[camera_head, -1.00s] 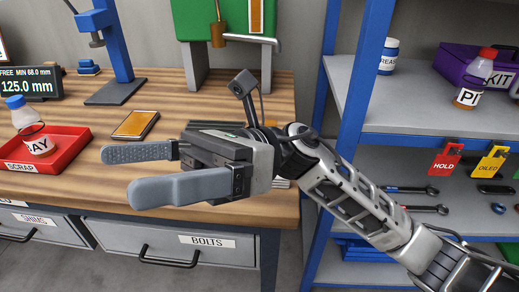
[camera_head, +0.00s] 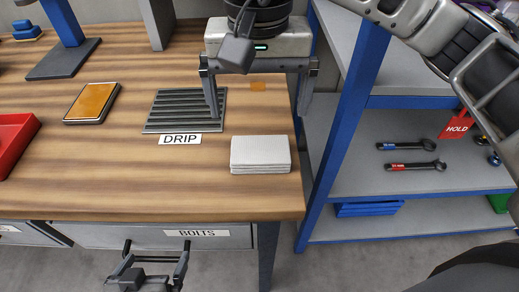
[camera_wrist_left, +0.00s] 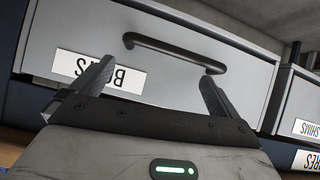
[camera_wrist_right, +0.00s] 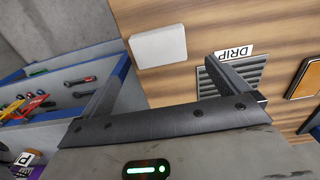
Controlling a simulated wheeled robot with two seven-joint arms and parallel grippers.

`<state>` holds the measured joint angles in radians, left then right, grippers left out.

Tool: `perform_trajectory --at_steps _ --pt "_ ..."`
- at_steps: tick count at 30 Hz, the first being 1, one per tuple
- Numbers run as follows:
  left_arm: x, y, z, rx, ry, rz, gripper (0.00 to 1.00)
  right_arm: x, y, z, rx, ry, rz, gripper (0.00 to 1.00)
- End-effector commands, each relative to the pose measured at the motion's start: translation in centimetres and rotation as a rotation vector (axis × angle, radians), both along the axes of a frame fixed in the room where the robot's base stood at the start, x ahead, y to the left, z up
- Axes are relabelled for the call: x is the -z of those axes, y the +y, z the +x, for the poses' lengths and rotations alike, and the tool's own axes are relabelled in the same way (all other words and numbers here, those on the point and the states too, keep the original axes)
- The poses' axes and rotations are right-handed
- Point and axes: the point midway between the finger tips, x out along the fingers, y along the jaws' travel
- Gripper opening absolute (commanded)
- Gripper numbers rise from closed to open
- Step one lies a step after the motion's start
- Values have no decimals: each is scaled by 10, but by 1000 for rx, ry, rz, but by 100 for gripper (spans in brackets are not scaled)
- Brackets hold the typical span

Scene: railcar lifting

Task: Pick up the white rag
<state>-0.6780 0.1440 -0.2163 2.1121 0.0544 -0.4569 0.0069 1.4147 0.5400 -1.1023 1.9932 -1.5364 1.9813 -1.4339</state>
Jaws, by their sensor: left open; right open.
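The white rag (camera_head: 260,155) is a flat folded pad on the wooden bench near its front right corner. It also shows in the right wrist view (camera_wrist_right: 158,47), ahead of and between the fingers. My right gripper (camera_head: 258,112) is open and empty, pointing down above the bench, behind the rag in the head view and apart from it. My left gripper (camera_head: 156,250) is open and low in front of the bench. The left wrist view shows its fingers facing the BOLTS drawer handle (camera_wrist_left: 172,52), with nothing held.
A dark DRIP grate (camera_head: 185,111) lies left of the rag. An orange-topped box (camera_head: 91,103) and red tray (camera_head: 15,138) are further left. A blue-framed shelf (camera_head: 420,168) with wrenches stands right of the bench. Bench wood around the rag's left and front is clear.

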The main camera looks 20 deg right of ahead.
Motion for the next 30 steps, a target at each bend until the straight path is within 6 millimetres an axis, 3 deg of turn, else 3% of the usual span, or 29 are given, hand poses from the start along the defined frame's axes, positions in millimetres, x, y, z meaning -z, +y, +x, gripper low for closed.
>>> perform_trajectory --at_steps 6,13,21,30 --pt "-3 0 0 0 -2 2 100 36 0 0 0 3 1 100" --pt "-6 0 0 1 -1 4 100 51 -1 0 1 3 2 100" --pt "-8 2 0 4 4 21 100 90 -3 1 1 2 3 100" --pt "-3 2 -2 4 13 25 100 97 -3 1 -1 0 2 100"
